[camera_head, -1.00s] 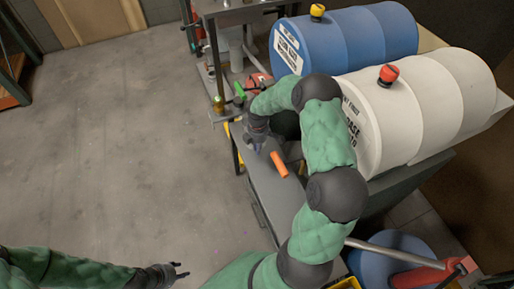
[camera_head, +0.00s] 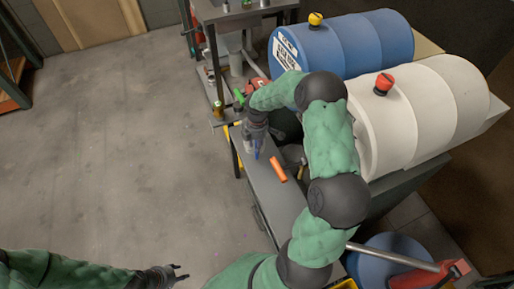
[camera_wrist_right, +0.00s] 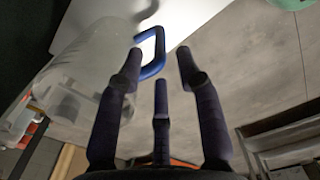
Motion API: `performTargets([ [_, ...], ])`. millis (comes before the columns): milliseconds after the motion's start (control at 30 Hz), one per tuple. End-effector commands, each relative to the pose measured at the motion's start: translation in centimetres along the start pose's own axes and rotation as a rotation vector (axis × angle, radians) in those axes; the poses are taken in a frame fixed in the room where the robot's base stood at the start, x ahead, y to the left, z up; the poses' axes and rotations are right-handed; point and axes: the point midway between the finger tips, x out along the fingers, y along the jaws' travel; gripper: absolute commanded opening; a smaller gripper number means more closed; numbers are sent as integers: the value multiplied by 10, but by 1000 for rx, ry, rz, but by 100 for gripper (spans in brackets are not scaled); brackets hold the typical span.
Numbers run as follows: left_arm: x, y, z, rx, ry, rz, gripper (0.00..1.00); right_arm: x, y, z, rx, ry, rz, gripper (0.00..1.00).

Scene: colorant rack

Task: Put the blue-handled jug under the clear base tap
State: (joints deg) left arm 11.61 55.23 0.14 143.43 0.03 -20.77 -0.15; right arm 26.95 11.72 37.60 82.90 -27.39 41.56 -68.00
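The clear jug (camera_wrist_right: 85,75) with a blue handle (camera_wrist_right: 150,52) fills the upper left of the right wrist view. My left gripper (camera_head: 180,272) is open and empty, low at the left.
An orange handle (camera_head: 278,167) lies along the grey bench (camera_head: 275,195), near the jug. A blue drum (camera_head: 350,45) lies behind the white one. Small bottles and tools stand on a shelf beyond the bench. The floor (camera_head: 120,150) at the left is clear.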

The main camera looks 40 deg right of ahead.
Motion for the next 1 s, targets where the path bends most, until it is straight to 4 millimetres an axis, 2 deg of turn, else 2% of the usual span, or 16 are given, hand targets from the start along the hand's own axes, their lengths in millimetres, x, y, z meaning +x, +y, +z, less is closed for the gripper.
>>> performTargets([
  [33,-7,3,0,0,0,0,40,-15,0,0,-1,0,2,36],
  [100,-12,4,0,0,0,0,40,-28,0,0,-2,0,2,36],
  [300,-20,7,1,0,0,0,40,-55,0,0,-1,0,0,36],
  [600,-22,8,1,0,0,0,40,-65,-1,-1,-1,1,-2,36],
  [733,-22,8,1,0,0,0,40,-50,-9,-16,29,26,-13,36],
  [833,-22,8,1,0,0,0,40,-21,-28,-48,107,79,-36,36],
  [967,-22,8,1,0,0,0,40,29,-77,-107,303,171,-100,36],
  [1000,-22,8,1,0,0,0,40,42,-95,-123,374,194,-122,36],
])
